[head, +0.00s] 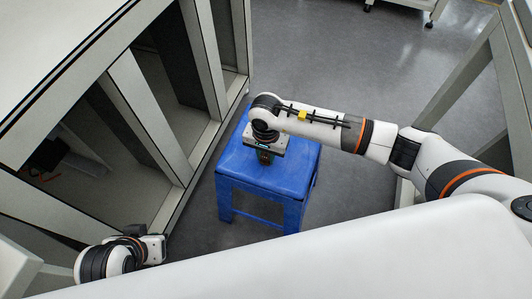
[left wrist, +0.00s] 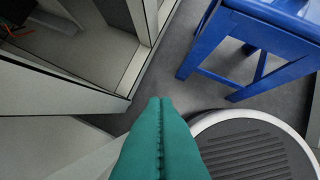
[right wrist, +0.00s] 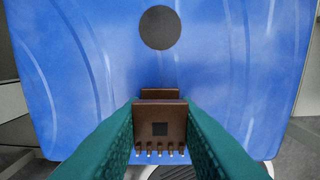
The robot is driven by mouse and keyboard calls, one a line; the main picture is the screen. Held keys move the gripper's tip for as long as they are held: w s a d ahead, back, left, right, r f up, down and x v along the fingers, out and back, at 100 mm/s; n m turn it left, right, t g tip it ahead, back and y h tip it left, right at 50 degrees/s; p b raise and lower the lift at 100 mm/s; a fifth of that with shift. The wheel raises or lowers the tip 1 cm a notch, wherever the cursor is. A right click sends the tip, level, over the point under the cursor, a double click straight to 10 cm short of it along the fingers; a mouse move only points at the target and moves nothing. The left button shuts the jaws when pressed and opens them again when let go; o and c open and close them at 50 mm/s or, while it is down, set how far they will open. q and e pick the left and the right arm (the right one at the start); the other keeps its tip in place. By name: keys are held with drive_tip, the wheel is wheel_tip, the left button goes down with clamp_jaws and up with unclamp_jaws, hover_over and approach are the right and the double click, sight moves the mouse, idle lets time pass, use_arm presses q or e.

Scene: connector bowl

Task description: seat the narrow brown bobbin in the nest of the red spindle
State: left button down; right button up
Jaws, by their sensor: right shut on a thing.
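My right gripper (head: 265,156) is over the blue stool and points down. In the right wrist view its green fingers are shut on a brown piece (right wrist: 160,108), which I take for the narrow brown bobbin. It has a flat flange at the top, a dark square on its face and several metal pins along its lower edge. I cannot tell whether it touches the stool. My left gripper (left wrist: 160,104) is shut and empty, low at the left by the cabinet. I cannot make out the red spindle in any view.
The blue stool (head: 238,182) stands on the grey floor, with a dark round spot (right wrist: 161,27) on its top. An open-fronted cabinet (head: 140,100) is at the left. A dark object with some red (head: 46,157) lies inside, too small to identify. Floor beyond the stool is clear.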

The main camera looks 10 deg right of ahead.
sight(266, 155)
use_arm(q)
drive_tip(key=shift+w+d, duration=0.1)
drive_tip(key=shift+w, duration=0.15)
use_arm(e)
drive_tip(key=o, duration=0.9)
use_arm(q)
drive_tip(key=shift+r, duration=0.1)
use_arm(e)
drive_tip(key=shift+o, duration=0.2)
wheel_tip(266, 155, up, 4)
drive_tip(key=shift+r+p, duration=0.25)
drive_tip(key=shift+p, duration=0.45)
use_arm(q)
drive_tip(key=s, duration=0.1)
drive_tip(key=r+g, duration=0.1)
drive_tip(key=s+p, duration=0.1)
drive_tip(key=shift+s+a+r, duration=0.25)
drive_tip(key=shift+s+a, duration=0.1)
drive_tip(key=shift+a, duration=0.05)
use_arm(e)
wheel_tip(266, 155, up, 8)
